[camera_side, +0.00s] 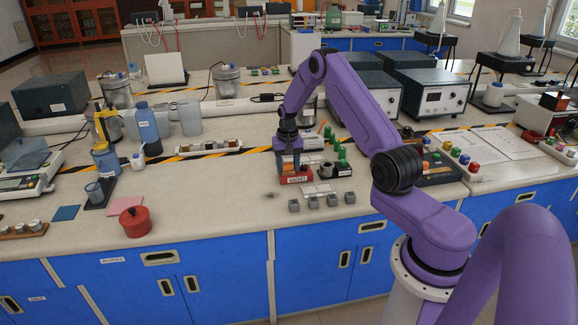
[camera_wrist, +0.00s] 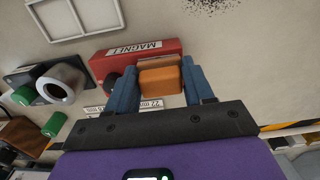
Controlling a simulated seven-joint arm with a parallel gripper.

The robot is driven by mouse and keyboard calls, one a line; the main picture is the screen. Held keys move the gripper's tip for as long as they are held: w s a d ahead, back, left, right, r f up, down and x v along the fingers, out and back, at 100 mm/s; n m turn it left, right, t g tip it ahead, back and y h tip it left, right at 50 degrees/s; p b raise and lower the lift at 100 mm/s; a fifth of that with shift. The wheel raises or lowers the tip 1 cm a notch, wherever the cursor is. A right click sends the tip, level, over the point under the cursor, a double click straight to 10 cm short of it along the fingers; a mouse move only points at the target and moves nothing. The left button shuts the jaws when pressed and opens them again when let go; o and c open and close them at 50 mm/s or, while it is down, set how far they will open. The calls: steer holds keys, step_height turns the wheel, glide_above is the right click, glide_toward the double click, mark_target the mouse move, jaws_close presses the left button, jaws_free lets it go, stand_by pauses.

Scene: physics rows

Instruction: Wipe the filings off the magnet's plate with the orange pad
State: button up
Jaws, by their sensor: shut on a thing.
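The red magnet block (camera_wrist: 112,62), labelled MAGNET, lies on the bench; it also shows in the side view (camera_side: 300,180). My gripper (camera_wrist: 160,82) is shut on the orange pad (camera_wrist: 160,80), one blue finger on each side. The pad is over or against the magnet's near side, covering part of it; I cannot tell whether they touch. The magnet's plate is mostly hidden, and filings on it cannot be made out. Dark filings (camera_wrist: 207,4) lie scattered on the bench beyond the magnet. In the side view my gripper (camera_side: 290,167) points down at the magnet.
Several grey blocks (camera_side: 313,202) stand near the bench's front edge. A white frame (camera_wrist: 75,18) lies beyond the magnet. A black block with a grey ring (camera_wrist: 60,84) and green cylinders (camera_wrist: 53,123) are at the wrist view's left. Bench left of the magnet (camera_side: 215,190) is clear.

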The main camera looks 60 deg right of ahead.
steer(key=shift+w+d, duration=1.15)
steer(key=shift+d, duration=0.05)
steer(key=shift+s+a, duration=2.05)
step_height(320, 180, up, 8)
steer(key=shift+w+d, duration=0.1)
steer(key=shift+f, duration=3.35)
steer(key=shift+w+d+f, duration=0.15)
steer(key=shift+f, duration=0.2)
steer(key=shift+w+d+f, duration=0.15)
steer(key=shift+f, duration=0.2)
steer(key=shift+c, duration=0.5)
steer(key=shift+w+d, duration=1.1)
steer(key=shift+d, duration=0.05)
steer(key=shift+s+a, duration=1.45)
steer(key=shift+a, duration=0.05)
step_height(320, 180, up, 8)
